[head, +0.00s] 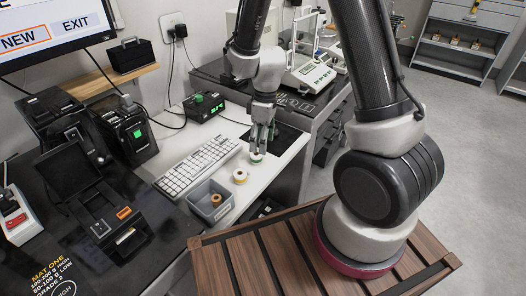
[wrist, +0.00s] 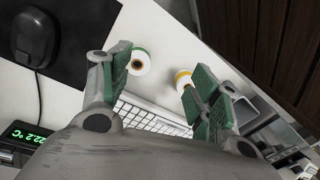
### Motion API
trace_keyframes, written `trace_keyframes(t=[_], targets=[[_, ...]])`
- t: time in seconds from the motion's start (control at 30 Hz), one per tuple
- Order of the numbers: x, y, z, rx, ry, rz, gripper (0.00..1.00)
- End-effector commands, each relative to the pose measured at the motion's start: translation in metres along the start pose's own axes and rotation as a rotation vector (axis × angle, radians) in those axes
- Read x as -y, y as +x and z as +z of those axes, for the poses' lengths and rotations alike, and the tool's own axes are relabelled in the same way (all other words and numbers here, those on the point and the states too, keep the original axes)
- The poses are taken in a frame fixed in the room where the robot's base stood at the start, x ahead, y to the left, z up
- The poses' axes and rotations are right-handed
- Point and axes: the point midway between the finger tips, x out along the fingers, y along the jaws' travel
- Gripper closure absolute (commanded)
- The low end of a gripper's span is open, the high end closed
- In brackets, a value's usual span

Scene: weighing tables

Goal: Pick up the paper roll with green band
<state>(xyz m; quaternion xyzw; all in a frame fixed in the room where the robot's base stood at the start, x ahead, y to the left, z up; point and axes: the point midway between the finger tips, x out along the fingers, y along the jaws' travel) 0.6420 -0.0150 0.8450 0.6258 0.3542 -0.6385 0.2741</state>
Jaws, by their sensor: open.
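The paper roll with the green band (head: 257,158) stands on the white desk, directly below or between my fingertips in the head view. In the wrist view the green-banded roll (wrist: 140,64) shows its white side and is close to the left finger's tip; I cannot tell whether they touch. My gripper (head: 262,143) points down with its fingers apart and nothing held; its green-padded fingers (wrist: 158,76) frame the lower wrist view. A roll with a yellow band (head: 240,177) stands nearby, and it also shows near the right finger in the wrist view (wrist: 182,76).
A grey bin (head: 222,211) holding a brownish roll stands nearer the desk's front. A white keyboard (head: 196,170) lies left of the rolls. A black mat (head: 286,136) with a mouse (wrist: 34,38) lies beyond. A wooden slatted surface (head: 235,262) is in front.

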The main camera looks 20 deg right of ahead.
Motion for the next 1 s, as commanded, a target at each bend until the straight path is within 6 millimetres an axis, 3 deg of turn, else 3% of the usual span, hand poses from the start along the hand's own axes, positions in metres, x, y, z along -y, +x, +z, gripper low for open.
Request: trace_keyframes(t=[0.13,0.43,1.0], targets=[[-0.012,-0.003,-0.015,-0.052,-0.116,0.051,0.38],[-0.020,0.000,-0.022,-0.072,-0.258,0.088,0.38],[-0.022,0.072,-0.025,-0.071,-0.262,0.088,0.38]])
